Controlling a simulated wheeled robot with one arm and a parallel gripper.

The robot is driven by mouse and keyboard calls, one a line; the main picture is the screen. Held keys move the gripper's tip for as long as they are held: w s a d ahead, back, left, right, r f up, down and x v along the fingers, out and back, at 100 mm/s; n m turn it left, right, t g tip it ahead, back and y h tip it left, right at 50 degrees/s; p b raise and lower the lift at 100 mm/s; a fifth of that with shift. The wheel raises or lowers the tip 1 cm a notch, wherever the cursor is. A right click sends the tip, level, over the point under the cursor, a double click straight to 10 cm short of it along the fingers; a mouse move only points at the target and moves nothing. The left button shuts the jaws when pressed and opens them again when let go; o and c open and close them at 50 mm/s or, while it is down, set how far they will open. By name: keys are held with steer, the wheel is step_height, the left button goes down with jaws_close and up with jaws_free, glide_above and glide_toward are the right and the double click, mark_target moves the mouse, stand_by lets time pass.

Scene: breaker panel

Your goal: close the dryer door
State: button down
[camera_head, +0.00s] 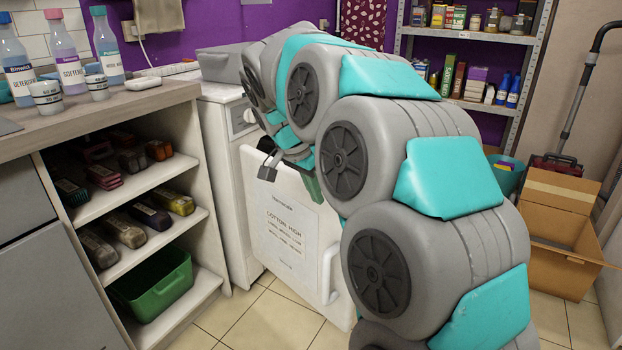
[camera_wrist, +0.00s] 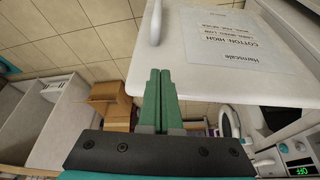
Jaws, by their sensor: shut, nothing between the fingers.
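The dryer door (camera_head: 262,190) is a white panel with a printed paper sheet on it, standing open and out from the white dryer (camera_head: 222,150) in the head view. Its white handle (camera_head: 331,270) is near the free edge. In the wrist view the door (camera_wrist: 200,100) fills the upper right, with the handle (camera_wrist: 155,22) near its left edge. My gripper (camera_head: 311,187) is by the upper part of the door, partly hidden by my arm. In the wrist view its green fingers (camera_wrist: 159,75) are together and empty, overlapping the door's edge. I cannot tell whether they touch it.
A cardboard box (camera_head: 562,225) and metal rack (camera_head: 470,35) are at the right. Tiled floor (camera_head: 250,318) is clear in front of the door.

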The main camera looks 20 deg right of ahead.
steer(key=shift+w+d+f+p, duration=0.15)
steer(key=shift+w+d+f, duration=0.3)
steer(key=shift+d, duration=0.35)
steer(key=shift+w+d+f+p, duration=0.2)
steer(key=shift+d+f, duration=0.3)
steer(key=shift+d, duration=0.3)
steer(key=shift+w+d+f+p, duration=0.1)
steer(key=shift+w+d+f, duration=0.35)
steer(key=shift+d, duration=0.35)
steer(key=shift+s, duration=0.1)
